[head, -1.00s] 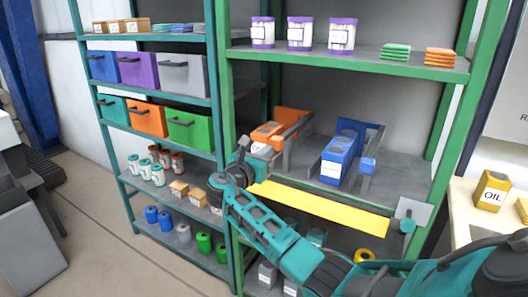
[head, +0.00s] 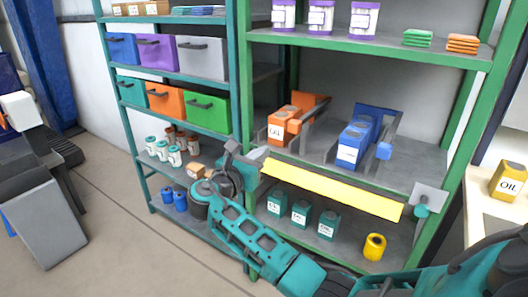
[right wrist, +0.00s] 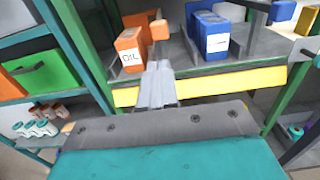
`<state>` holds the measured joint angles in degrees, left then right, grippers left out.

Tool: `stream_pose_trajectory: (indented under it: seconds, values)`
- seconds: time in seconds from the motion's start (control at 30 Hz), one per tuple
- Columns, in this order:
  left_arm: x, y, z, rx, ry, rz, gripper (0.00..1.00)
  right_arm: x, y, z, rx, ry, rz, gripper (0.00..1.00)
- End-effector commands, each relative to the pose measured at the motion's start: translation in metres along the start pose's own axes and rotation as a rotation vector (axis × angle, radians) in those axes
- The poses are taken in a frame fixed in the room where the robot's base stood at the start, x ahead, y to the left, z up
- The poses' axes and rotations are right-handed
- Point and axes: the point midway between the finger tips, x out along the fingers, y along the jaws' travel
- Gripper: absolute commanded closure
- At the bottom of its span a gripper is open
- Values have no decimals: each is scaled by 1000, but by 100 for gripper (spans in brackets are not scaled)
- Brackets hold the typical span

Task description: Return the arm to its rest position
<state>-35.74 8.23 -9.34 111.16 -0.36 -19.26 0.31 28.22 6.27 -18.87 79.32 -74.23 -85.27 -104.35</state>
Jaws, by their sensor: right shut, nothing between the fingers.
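My right arm reaches in from the lower right across the front of the green rack. Its gripper (head: 256,154) is near the rack's left post, by the left end of the yellow shelf edge (head: 332,188). In the right wrist view the two grey fingers (right wrist: 157,80) are together with nothing between them. They point toward the shelf, in front of an orange oil can (right wrist: 129,52); whether they touch anything is hard to tell. My left gripper is not in view.
Blue cans (head: 355,143) stand in the lane to the right of the orange can. Teal oil cans (head: 300,212) and a yellow can (head: 374,247) sit on the shelf below, behind my arm. A teal rack (head: 152,190) with bins stands left.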

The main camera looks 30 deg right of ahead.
Motion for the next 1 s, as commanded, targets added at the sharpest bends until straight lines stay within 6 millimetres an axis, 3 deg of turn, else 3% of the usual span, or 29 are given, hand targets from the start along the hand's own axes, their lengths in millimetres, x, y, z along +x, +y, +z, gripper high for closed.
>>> stream_pose_trajectory:
  seconds: [0.43,0.53,0.67,0.77,0.9,1.0]
  values:
    - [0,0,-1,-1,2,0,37,0,0,0,1,0,1,100]
    - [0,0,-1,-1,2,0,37,-1,0,-12,24,27,26,100]
    - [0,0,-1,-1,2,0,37,-13,-4,-67,160,167,132,100]
    - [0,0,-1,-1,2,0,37,-36,-13,-129,361,372,225,100]
    - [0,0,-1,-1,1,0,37,-86,-37,-205,720,724,258,100]
    - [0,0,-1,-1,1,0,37,-127,-61,-242,993,980,195,100]
